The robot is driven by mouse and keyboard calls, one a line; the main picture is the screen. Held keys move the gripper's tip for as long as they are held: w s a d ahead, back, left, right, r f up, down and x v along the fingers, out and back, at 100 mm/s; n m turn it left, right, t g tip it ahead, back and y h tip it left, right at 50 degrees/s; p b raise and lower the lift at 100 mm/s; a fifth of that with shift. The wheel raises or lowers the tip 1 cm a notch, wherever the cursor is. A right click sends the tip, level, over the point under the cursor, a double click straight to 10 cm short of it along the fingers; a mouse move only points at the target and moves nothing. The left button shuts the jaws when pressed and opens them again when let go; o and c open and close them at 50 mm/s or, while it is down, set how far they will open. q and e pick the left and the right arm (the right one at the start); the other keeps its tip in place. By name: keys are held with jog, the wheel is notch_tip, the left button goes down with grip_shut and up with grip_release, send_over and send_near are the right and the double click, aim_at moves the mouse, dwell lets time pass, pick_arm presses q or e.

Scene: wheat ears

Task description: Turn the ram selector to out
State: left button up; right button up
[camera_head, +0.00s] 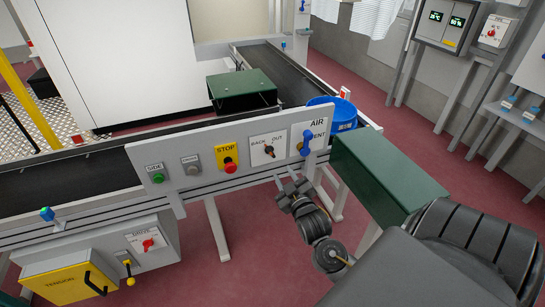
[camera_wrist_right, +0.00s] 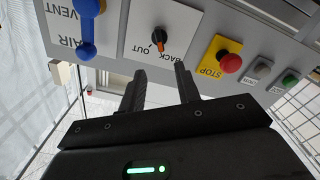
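The ram selector is a black knob with an orange mark (camera_wrist_right: 159,40) on a white plate labelled BACK and OUT. It also shows on the panel in the head view (camera_head: 268,150). In the upside-down wrist view the orange mark lies nearer the BACK lettering than OUT. My right gripper (camera_head: 293,186) is below and in front of the panel, apart from the knob. In the wrist view its two fingers (camera_wrist_right: 160,85) are spread, with nothing between them. My left gripper is not in view.
The grey panel (camera_head: 210,191) also carries a red stop button (camera_head: 230,165), a green button (camera_head: 158,178) and a blue air valve handle (camera_head: 306,142). A green box (camera_head: 380,180) stands right of the panel, near my right arm. The floor below the panel is open.

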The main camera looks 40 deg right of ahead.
aim_at(271, 153)
jog(key=b+x, duration=0.2)
jog(key=x, duration=0.1)
jog(key=b+x, duration=0.1)
jog(key=x, duration=0.3)
jog(key=shift+w+f+b, duration=0.1)
jog(key=shift+f+b, duration=0.15)
jog(key=shift+b, duration=0.15)
jog(key=b+x, duration=0.1)
jog(key=x, duration=0.2)
jog(key=shift+r, duration=0.1)
jog(key=shift+w+d+r, duration=0.1)
jog(key=shift+w+d, duration=0.05)
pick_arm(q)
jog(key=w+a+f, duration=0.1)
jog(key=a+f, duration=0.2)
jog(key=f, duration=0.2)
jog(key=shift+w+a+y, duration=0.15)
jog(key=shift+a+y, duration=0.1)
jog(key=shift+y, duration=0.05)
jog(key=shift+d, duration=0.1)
pick_arm(e)
jog(key=shift+c, duration=0.6)
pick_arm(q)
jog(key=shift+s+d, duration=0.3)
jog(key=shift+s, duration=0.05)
pick_arm(e)
grip_shut()
